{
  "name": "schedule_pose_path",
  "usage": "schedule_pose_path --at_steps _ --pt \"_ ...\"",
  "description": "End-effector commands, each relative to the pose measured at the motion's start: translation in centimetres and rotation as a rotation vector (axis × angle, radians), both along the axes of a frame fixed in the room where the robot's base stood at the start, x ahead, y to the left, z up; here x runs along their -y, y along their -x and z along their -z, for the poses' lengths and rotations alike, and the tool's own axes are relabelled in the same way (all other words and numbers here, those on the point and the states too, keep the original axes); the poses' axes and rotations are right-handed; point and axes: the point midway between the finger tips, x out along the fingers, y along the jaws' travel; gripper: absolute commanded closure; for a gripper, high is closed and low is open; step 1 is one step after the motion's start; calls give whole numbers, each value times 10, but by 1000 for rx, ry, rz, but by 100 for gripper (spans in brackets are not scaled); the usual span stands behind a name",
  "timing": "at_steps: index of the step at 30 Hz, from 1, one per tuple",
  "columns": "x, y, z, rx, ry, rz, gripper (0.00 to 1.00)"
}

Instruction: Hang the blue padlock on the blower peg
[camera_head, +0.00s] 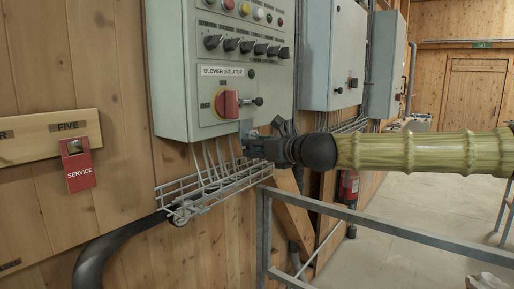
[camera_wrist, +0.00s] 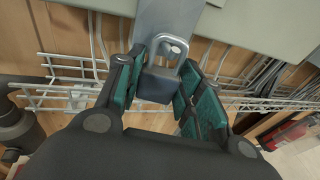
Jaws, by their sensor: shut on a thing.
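My gripper (camera_head: 254,147) is just below the lower right corner of the grey cabinet labelled BLOWER ISOLATOR (camera_head: 222,71). In the wrist view my gripper (camera_wrist: 158,92) has its teal-padded fingers shut on the dark blue-grey body of the padlock (camera_wrist: 156,84). The padlock's silver shackle (camera_wrist: 173,42) points away from my palm, in front of a grey plate. In the head view the padlock is too small to make out surely. A short dark peg-like part (camera_head: 258,101) stands out beside the red isolator handle (camera_head: 228,103), above my gripper. I cannot tell whether it is the blower peg.
A wire cable tray (camera_head: 205,190) runs below the cabinet and my gripper. A grey metal rail (camera_head: 390,225) crosses in front at right. A red SERVICE tag (camera_head: 79,170) hangs on a wooden board (camera_head: 30,138) at left. Open floor lies to the right.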

Motion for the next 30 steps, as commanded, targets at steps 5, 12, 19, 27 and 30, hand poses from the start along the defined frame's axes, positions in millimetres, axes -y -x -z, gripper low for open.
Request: schedule_pose_path --at_steps 5,12,19,27,30 --pt "-1 0 1 -1 1 -1 88" --pt "-1 0 1 0 1 -1 47" --pt "0 0 1 -1 1 0 38" --pt "4 5 -1 0 0 0 38" --pt "12 13 -3 1 -1 1 38"
